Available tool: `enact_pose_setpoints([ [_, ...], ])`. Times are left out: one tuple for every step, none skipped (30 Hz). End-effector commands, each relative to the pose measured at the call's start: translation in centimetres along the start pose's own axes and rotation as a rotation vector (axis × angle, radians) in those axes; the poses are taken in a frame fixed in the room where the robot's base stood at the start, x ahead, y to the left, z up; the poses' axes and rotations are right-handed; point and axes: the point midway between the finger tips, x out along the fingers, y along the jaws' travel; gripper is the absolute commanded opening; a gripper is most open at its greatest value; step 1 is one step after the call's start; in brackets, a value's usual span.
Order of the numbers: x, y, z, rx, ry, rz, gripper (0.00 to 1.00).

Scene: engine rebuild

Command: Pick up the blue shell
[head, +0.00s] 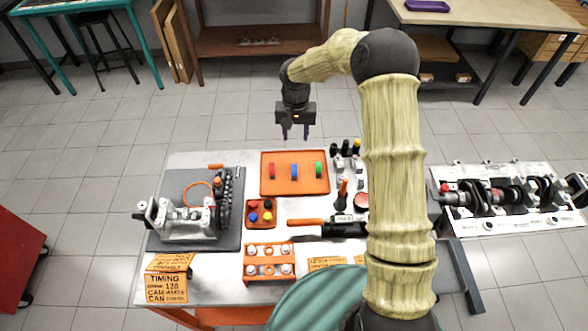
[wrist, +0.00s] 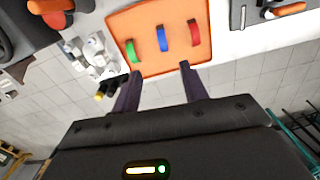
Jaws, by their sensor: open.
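The blue shell (head: 294,172) is a small curved piece on an orange tray (head: 264,190), between a red shell (head: 272,170) and a green shell (head: 319,169). In the wrist view the blue shell (wrist: 162,38) sits between the green shell (wrist: 131,52) on the left and the red shell (wrist: 194,33) on the right. My gripper (head: 295,133) is open and empty, above and beyond the tray's far edge. In the wrist view its two fingers (wrist: 159,84) point toward the tray, apart from the shells.
An engine block (head: 186,217) stands on a dark mat at the left. A small orange tray (head: 250,219) of coloured pieces and an orange rack (head: 268,273) of pistons are nearer. A crankshaft bench (head: 500,225) is at the right.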

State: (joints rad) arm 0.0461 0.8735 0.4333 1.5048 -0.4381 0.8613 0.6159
Motion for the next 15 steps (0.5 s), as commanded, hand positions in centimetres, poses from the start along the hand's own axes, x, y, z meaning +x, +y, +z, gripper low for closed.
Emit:
enact_pose_setpoints([
  [0.1, 0.0, 0.0, 0.000, 0.000, 0.000, 0.44],
  [0.1, 0.0, 0.0, 0.000, -0.001, 0.000, 0.44],
  [0.4, 0.0, 0.0, 0.000, -0.001, 0.000, 0.44],
  [0.6, 0.0, 0.0, 0.000, -0.002, 0.000, 0.44],
  [0.9, 0.0, 0.0, 0.000, -0.002, 0.000, 0.44],
  [1.4, 0.0, 0.1, 0.001, -0.003, 0.000, 0.44],
  [1.8, 0.0, 0.1, 0.000, -0.004, 0.001, 0.44],
  [2.3, 0.0, 0.1, -0.001, -0.004, 0.000, 0.44],
  [3.0, 0.0, 0.1, -0.001, -0.005, 0.000, 0.44],
  [3.5, 0.0, 0.1, -0.001, -0.005, 0.001, 0.44],
  [4.0, 0.0, 0.0, 0.000, -0.004, 0.000, 0.44],
  [4.7, 0.0, 0.1, -0.001, -0.005, 0.000, 0.44],
  [5.1, 0.0, 0.1, -0.002, -0.004, 0.000, 0.44],
  [5.6, 0.0, 0.0, -0.001, -0.004, 0.000, 0.44],
  [6.2, 0.0, 0.0, 0.000, -0.004, 0.000, 0.44],
])
